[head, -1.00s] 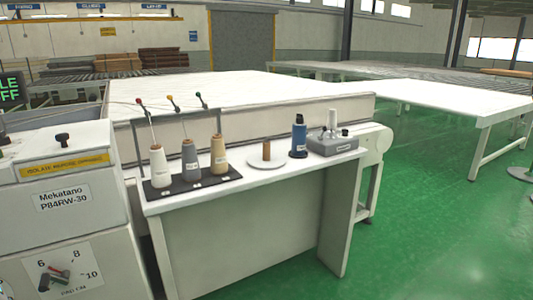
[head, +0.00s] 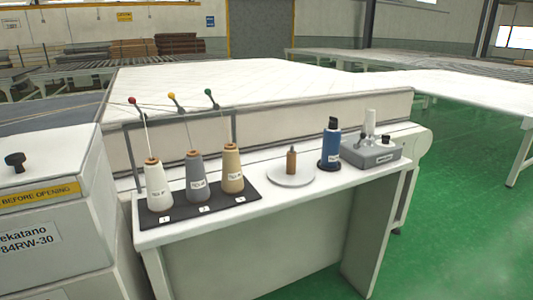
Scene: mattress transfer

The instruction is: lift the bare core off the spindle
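A bare brown core (head: 291,161) stands upright on a round white plate (head: 291,178) on the white side table. A thin tip shows above the core, likely the spindle; the rest of the spindle is hidden inside the core. My gripper is not in view.
To the left, white, grey and tan cones (head: 195,178) stand on a black numbered mat under a thread stand. To the right are a blue cone (head: 330,146) and a grey device (head: 371,152). A mattress (head: 250,85) lies behind; a machine cabinet (head: 50,215) stands at left.

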